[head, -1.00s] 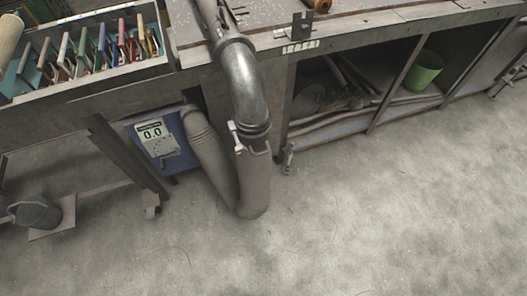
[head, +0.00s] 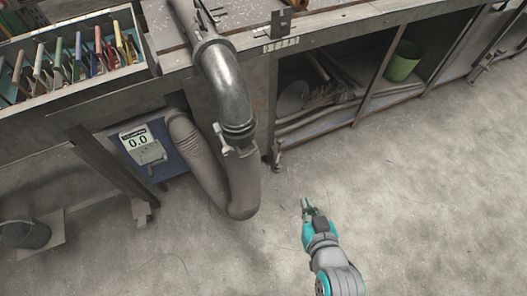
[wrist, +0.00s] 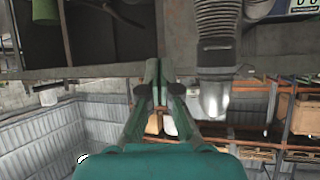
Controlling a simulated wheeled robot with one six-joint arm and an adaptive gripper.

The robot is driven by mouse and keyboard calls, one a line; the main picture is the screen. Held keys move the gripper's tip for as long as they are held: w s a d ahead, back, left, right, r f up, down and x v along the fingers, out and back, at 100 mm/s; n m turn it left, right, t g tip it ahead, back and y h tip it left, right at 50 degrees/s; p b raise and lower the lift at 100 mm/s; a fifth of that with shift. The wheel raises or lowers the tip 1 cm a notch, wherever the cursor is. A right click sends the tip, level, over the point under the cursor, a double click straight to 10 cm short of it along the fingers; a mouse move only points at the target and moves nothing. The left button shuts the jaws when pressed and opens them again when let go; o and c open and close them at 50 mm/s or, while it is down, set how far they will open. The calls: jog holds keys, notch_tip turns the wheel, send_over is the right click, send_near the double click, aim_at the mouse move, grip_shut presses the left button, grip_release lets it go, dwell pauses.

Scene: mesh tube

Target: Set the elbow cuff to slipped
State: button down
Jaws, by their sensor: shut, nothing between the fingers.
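The elbow (head: 222,80) is a shiny grey metal pipe bend that comes over the bench edge and points down. A ribbed dark cuff (head: 238,130) sits at its lower end, with a small pale lever (head: 221,137) at its left side. A grey hose (head: 243,185) hangs below the cuff and curves back up to the left. My gripper (head: 306,203) is shut and empty, above the floor to the lower right of the cuff and apart from it. In the wrist view my gripper (wrist: 152,68) points up between bench and pipe; a ribbed hose (wrist: 217,22) shows to its right.
A blue box with a display reading 0.0 (head: 138,142) stands under the bench left of the hose. A rack of coloured-handled tools (head: 75,60) is at upper left. A shelf with a green bucket (head: 403,61) is at right. The floor (head: 420,190) is clear.

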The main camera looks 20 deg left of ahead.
jog(key=w+a+r+n+g+y, duration=0.1)
jog(key=a+r+n, duration=0.1)
jog(key=a+r, duration=0.2)
jog(key=w+a+r+n+g+y, duration=0.1)
jog(key=a+r, duration=0.3)
jog(key=a, duration=0.5)
jog(key=shift+w+a+r+n+g, duration=0.25)
jog(key=shift+w+a+n+g, duration=0.15)
jog(key=shift+w+g, duration=0.3)
jog(key=shift+w, duration=0.1)
send_over(251, 153)
jog(key=s+d, duration=0.2)
notch_tip(251, 153, down, 6)
jog(key=f, duration=0.1)
jog(key=a+f, duration=0.1)
jog(key=shift+w+f, duration=0.2)
jog(key=shift+f, duration=0.7)
